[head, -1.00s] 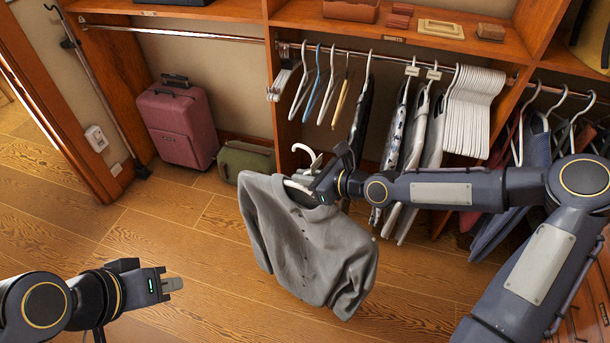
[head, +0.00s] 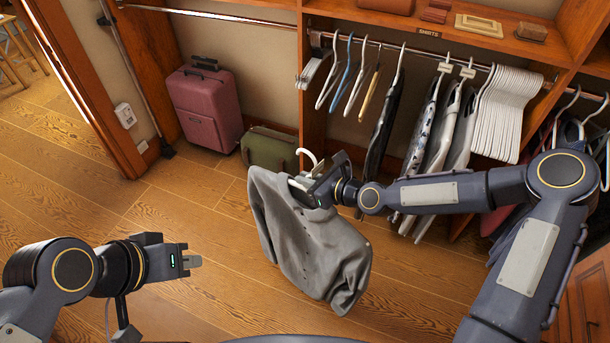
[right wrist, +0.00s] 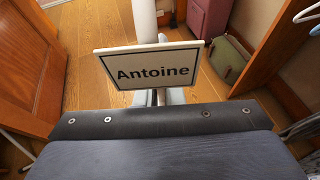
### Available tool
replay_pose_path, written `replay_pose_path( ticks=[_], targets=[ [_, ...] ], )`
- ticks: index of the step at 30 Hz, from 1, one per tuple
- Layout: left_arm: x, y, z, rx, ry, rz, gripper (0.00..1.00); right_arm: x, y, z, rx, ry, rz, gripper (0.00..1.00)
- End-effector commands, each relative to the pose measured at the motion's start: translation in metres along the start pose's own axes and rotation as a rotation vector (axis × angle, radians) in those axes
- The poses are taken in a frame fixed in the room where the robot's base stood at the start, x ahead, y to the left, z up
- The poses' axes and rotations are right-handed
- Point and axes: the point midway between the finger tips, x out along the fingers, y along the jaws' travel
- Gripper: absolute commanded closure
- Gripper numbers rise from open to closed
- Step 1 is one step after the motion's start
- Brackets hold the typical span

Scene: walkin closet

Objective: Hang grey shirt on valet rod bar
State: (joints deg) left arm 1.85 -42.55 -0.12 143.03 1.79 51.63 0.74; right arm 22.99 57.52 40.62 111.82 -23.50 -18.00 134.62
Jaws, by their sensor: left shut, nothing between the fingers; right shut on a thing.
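The grey shirt (head: 310,240) hangs tilted on a light hanger, whose hook (head: 306,156) rises above its collar. My right gripper (head: 312,192) is shut on the hanger near its neck and holds the shirt clear of the rail. In the right wrist view, a white tag reading "Antoine" (right wrist: 152,68) stands in front of the gripper. The hanger is mostly hidden there. My left gripper (head: 190,261) is shut and empty at lower left, apart from the shirt. I cannot tell which bar is the valet rod; an empty metal rail (head: 215,16) runs at upper left.
A closet rail (head: 390,47) bears several hangers and clothes behind my right arm. A pink suitcase (head: 207,110) and a green bag (head: 268,148) stand on the floor. A slanted metal pole (head: 130,75) is at left. The wooden floor (head: 170,200) at left is clear.

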Motion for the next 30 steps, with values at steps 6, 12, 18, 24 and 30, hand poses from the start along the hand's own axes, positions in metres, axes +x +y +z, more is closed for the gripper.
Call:
replay_pose_path(
  ticks=[6, 12, 18, 24, 30],
  targets=[
    [0.000, 0.000, 0.000, 0.000, 0.000, 0.000, 1.00, -0.025, -0.020, -0.009, 0.039, -0.002, -0.098, 1.00],
    [0.000, 0.000, 0.000, 0.000, 0.000, 0.000, 1.00, -0.032, -0.025, -0.008, 0.062, -0.004, -0.154, 1.00],
    [0.000, 0.000, 0.000, 0.000, 0.000, 0.000, 1.00, -0.033, -0.024, 0.008, 0.112, -0.006, -0.284, 1.00],
    [0.000, 0.000, 0.000, 0.000, 0.000, 0.000, 1.00, -0.035, -0.025, 0.028, 0.192, -0.007, -0.476, 1.00],
    [0.000, 0.000, 0.000, 0.000, 0.000, 0.000, 1.00, -0.038, -0.026, 0.050, 0.282, -0.009, -0.690, 1.00]
  ],
)
